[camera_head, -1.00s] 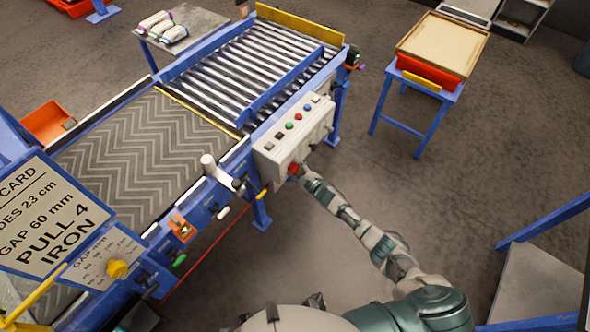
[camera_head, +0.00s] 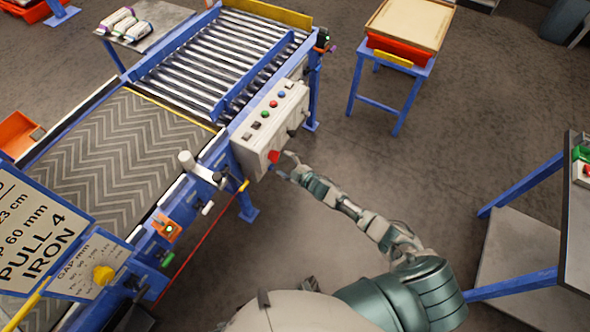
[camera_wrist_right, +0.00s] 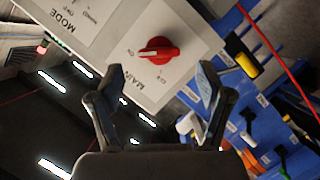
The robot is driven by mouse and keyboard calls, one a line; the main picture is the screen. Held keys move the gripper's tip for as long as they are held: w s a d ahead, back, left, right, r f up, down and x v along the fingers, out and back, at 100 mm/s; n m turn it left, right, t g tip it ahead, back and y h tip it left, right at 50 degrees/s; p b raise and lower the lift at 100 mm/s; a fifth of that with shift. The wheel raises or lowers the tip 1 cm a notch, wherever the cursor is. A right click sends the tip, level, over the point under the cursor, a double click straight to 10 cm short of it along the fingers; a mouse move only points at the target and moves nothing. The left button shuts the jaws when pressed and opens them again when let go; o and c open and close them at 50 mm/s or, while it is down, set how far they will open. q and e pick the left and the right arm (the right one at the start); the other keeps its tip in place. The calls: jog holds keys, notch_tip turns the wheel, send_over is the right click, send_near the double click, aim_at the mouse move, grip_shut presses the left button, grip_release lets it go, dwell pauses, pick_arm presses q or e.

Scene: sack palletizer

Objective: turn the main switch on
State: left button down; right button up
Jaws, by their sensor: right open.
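The main switch is a red rotary knob (camera_head: 273,156) on the side end of the pale control box (camera_head: 262,125). In the right wrist view the red knob (camera_wrist_right: 159,50) sits on a pale plate beside the lettering MAIN. Its white mark points left, towards a small label that seems to read ON. My right gripper (camera_head: 284,167) is just right of the knob in the head view. In the wrist view the right gripper (camera_wrist_right: 160,80) is open and empty, its fingers spread below the knob and apart from it. My left gripper is out of view.
The box is fixed beside a roller conveyor (camera_head: 220,60) and a chevron belt (camera_head: 120,150). A blue stand (camera_head: 395,75) with a red tray is at upper right. A blue-legged table (camera_head: 570,225) is at right. The floor between is clear.

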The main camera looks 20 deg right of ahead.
jog(key=v, duration=0.6)
jog(key=shift+s+d, duration=0.25)
jog(key=shift+d, duration=0.05)
jog(key=s+d+f+m+g+h, duration=0.1)
jog(key=s+f+m+g+h, duration=0.5)
jog(key=s+f, duration=1.1)
jog(key=s+a+f+m+g, duration=0.1)
jog(key=s+f, duration=0.3)
jog(key=s, duration=0.4)
jog(key=s+f+m+g, duration=0.2)
jog(key=s+f+g, duration=0.1)
jog(key=s+f, duration=0.2)
jog(key=s+a+f+m+g, duration=0.1)
jog(key=s+f, duration=0.3)
jog(key=s, duration=0.6)
jog(key=shift+s+a+f+m+g+y, duration=0.3)
jog(key=shift+f+m+g, duration=0.1)
jog(key=shift+m+g, duration=0.25)
